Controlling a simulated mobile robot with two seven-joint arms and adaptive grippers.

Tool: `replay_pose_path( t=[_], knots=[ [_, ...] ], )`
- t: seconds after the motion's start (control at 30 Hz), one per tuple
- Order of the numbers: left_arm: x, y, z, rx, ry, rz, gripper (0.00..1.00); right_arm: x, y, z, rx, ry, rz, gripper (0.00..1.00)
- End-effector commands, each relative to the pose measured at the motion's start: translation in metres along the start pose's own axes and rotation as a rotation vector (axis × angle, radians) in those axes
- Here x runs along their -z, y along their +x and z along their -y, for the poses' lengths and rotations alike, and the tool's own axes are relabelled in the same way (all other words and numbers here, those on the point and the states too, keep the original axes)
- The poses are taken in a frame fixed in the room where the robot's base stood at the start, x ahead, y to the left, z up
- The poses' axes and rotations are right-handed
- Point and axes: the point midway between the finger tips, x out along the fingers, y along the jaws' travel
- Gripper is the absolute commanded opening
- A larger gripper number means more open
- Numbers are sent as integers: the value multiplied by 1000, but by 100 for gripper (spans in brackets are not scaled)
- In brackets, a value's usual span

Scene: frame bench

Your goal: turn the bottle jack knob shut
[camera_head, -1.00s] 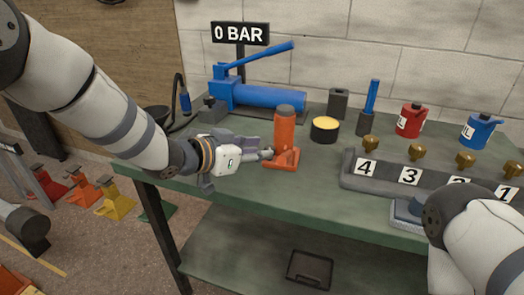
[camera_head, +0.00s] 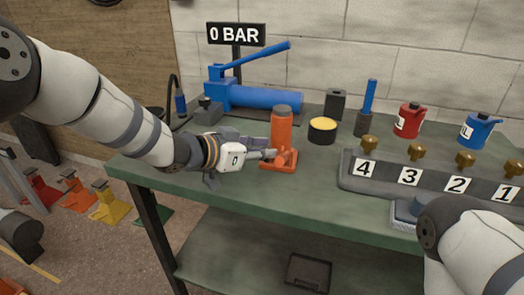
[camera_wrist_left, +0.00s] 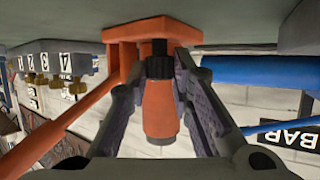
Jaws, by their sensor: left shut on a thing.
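The orange bottle jack (camera_head: 282,129) stands upright on the green bench, on its orange base (camera_head: 280,167). In the left wrist view the jack body (camera_wrist_left: 159,110) appears upside down, with its black knob (camera_wrist_left: 159,64) near the base. My left gripper (camera_head: 267,154) reaches in from the left, low at the jack's front. In the left wrist view its two fingers (camera_wrist_left: 160,68) stand on either side of the black knob and are shut on it. The fingers partly hide the knob and jack body. My right gripper is not in view; only my right arm shows at lower right.
A blue hand pump (camera_head: 262,97) and the 0 BAR sign (camera_head: 236,35) stand behind the jack. A black tin with a yellow top (camera_head: 322,131) is close to its right. A numbered block with brass knobs (camera_head: 390,176) lies further right.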

Motion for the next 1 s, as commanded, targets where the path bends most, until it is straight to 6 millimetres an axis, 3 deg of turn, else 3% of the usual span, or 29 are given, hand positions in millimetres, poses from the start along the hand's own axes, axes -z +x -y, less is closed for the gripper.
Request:
replay_pose_path(
  t=[0.43, 0.47, 0.5, 0.8, 0.87, 1.0],
  knots=[
    [0, 0, 2, -56, 24, 1, 0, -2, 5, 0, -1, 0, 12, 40],
    [0, 0, 2, -56, 24, 2, 23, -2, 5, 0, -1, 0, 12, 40],
    [0, 0, 1, -56, 24, 2, 30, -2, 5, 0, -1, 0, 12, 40],
    [0, -1, 2, -56, 24, 1, 30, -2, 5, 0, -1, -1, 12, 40],
    [0, -7, 2, -55, 23, 1, 30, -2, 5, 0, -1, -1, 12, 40],
    [1, -39, 5, -53, 22, 0, 30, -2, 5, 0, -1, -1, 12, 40]
  ],
)
